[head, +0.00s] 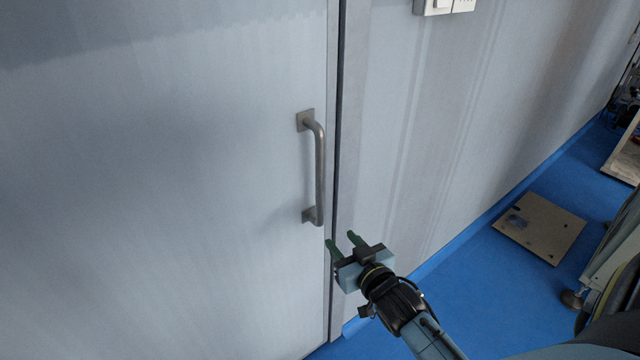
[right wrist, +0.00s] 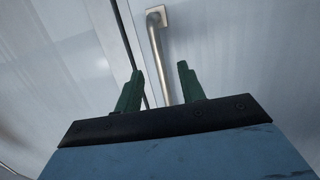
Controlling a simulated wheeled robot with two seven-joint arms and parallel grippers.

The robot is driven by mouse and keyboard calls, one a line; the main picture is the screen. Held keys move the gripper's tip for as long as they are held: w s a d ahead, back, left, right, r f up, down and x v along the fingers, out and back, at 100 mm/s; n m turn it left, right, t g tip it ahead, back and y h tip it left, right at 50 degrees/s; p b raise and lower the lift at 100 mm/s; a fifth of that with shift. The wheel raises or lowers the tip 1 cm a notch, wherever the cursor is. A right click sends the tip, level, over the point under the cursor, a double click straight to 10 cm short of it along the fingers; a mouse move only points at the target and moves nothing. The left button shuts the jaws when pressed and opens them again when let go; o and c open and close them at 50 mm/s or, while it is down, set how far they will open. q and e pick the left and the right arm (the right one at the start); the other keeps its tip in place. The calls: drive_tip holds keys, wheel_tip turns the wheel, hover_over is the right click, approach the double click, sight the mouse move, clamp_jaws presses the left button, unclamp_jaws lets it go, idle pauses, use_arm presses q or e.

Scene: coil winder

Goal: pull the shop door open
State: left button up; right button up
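The shop door (head: 180,180) is a pale grey panel filling the left of the head view. It looks shut, with a dark gap along its right edge. Its metal bar handle (head: 320,170) stands upright near that edge, on two square mounts. My right gripper (head: 342,241) is just below and to the right of the handle's lower end, with its green fingers apart and nothing between them. In the right wrist view the handle (right wrist: 158,55) runs down toward the space between the fingertips (right wrist: 159,68). Contact with the handle does not show. My left gripper is not in view.
A grey wall (head: 430,130) with a white switch box (head: 434,6) continues right of the door. A flat tan board (head: 540,228) lies on the blue floor (head: 470,290). Equipment stands at the right edge. The space in front of the door looks clear.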

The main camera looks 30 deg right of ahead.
drive_tip(key=t, duration=0.2)
approach(322, 182)
drive_tip(key=s, duration=0.2)
drive_tip(key=shift+h, duration=0.3)
drive_tip(key=w, duration=0.8)
drive_tip(key=w+d, duration=0.1)
drive_tip(key=w, duration=0.4)
drive_tip(key=shift+w+r+p, duration=0.1)
drive_tip(key=shift+p, duration=0.2)
clamp_jaws()
